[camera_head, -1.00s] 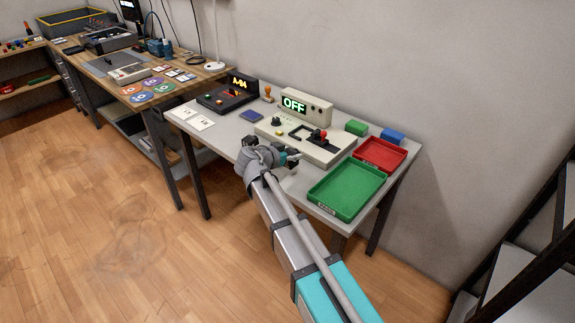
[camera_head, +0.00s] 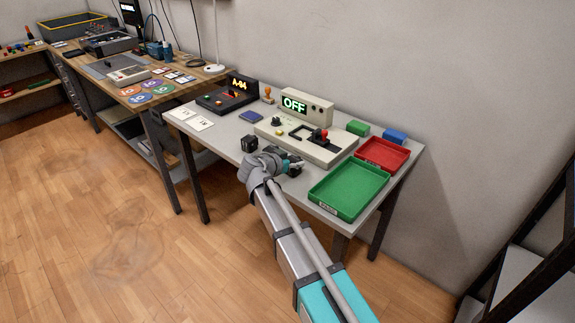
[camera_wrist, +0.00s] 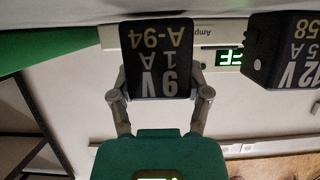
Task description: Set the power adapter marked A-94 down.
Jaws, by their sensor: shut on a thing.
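The power adapter marked A-94 (camera_wrist: 157,60) is a black block with "9V 1A" lettering, upside down in the wrist view. My gripper (camera_wrist: 160,95) is shut on it, one finger on each side. In the head view, my gripper (camera_head: 290,163) is low over the front of the light grey table, left of the green tray, and the held adapter (camera_head: 295,171) is mostly hidden. I cannot tell whether its underside touches the table. A second black adapter (camera_wrist: 283,50), marked 12V 5A, stands nearby; in the head view it is left of my gripper (camera_head: 249,143).
A green tray (camera_head: 318,205) and a red tray (camera_head: 402,163) are at the table's right. Behind my gripper is a console (camera_head: 335,152) with an "OFF" display. A box with an "A-94" display (camera_head: 241,85) stands farther left. Bare table (camera_head: 222,138) lies left of the second adapter.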

